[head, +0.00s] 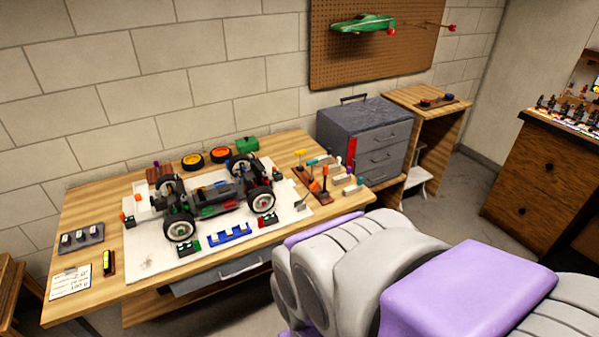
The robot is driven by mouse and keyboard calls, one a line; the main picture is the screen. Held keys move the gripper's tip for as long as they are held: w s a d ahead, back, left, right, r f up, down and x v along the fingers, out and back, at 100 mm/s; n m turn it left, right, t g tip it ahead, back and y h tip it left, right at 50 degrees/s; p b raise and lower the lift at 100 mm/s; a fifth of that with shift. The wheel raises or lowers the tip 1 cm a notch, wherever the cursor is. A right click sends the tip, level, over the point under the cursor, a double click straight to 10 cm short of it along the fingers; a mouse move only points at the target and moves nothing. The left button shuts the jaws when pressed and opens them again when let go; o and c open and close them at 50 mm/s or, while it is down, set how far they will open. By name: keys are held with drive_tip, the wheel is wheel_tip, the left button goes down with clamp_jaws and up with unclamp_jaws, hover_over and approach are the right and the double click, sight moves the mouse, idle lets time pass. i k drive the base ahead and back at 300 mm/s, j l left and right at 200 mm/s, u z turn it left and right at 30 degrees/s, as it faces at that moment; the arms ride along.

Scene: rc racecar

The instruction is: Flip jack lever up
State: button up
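An RC car (214,198) with a dark chassis and black tyres with pale hubs stands on a white mat (150,262) on the wooden workbench (92,215). Small red and green blocks (189,247) sit near its wheels. A blue slotted piece (228,235) lies in front of it. I cannot pick out a jack or its lever for certain at this size; the car hides what is under it. My purple and grey arm fills the lower right, in front of the bench. My gripper cannot be seen.
Upright tools stand in a holder (321,197) on the bench's right. A grey drawer cabinet (365,135) stands behind right. A pegboard (340,75) hangs above.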

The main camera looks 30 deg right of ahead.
sight(313, 186)
drive_tip(key=i+l+u, duration=0.2)
drive_tip(key=l, duration=0.85)
drive_tip(key=i+l+u, duration=0.2)
drive_tip(key=l, duration=0.85)
drive_tip(key=l+u, duration=0.2)
drive_tip(key=l, duration=0.85)
